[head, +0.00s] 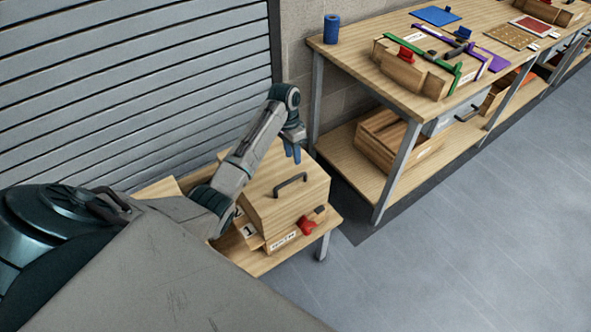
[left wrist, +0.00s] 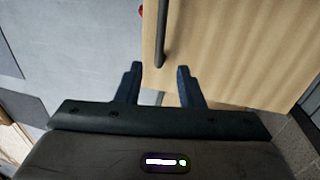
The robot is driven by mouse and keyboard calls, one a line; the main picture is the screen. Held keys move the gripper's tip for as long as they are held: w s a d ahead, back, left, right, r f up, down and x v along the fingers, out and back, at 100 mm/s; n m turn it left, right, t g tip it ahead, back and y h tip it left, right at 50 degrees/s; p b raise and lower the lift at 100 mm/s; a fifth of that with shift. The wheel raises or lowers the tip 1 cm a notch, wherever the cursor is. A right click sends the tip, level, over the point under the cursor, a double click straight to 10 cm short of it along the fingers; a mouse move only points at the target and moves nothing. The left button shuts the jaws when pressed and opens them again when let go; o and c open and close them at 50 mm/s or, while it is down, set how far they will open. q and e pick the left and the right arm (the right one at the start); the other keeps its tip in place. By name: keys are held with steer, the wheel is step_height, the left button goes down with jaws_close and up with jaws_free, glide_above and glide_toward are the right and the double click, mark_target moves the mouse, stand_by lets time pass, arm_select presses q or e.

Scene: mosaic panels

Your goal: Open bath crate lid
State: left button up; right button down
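The wooden bath crate (head: 255,225) stands on a low wooden table beside the shutter. Its lid (head: 285,205) lies on top and looks closed, with a dark bar handle (head: 291,182). A red latch-like part (head: 306,225) sits on its front, near a label too small to read. My left gripper (head: 292,152) is above the far side of the lid, pointing down. In the left wrist view its two fingers (left wrist: 160,85) are apart and empty. The handle (left wrist: 161,40) shows there just beyond the fingertips, roughly between them, and the lid (left wrist: 235,45) fills the right side. My right gripper is not in view.
A long workbench (head: 350,60) at the upper right holds a blue roll (head: 331,29), a wooden box with green and purple bars, and flat panels. A wooden crate (head: 385,150) sits on its lower shelf. A grey shutter (head: 130,80) stands behind the low table. The floor at right is clear.

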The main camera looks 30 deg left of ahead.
arm_select(q)
steer(key=f, duration=0.2)
steer(key=d+f+p, duration=0.1)
steer(key=f, duration=0.4)
steer(key=shift+s+d+f+p, duration=0.25)
steer(key=shift+s+f+p, duration=0.05)
steer(key=shift+f, duration=0.05)
steer(key=shift+c, duration=0.4)
jaws_close()
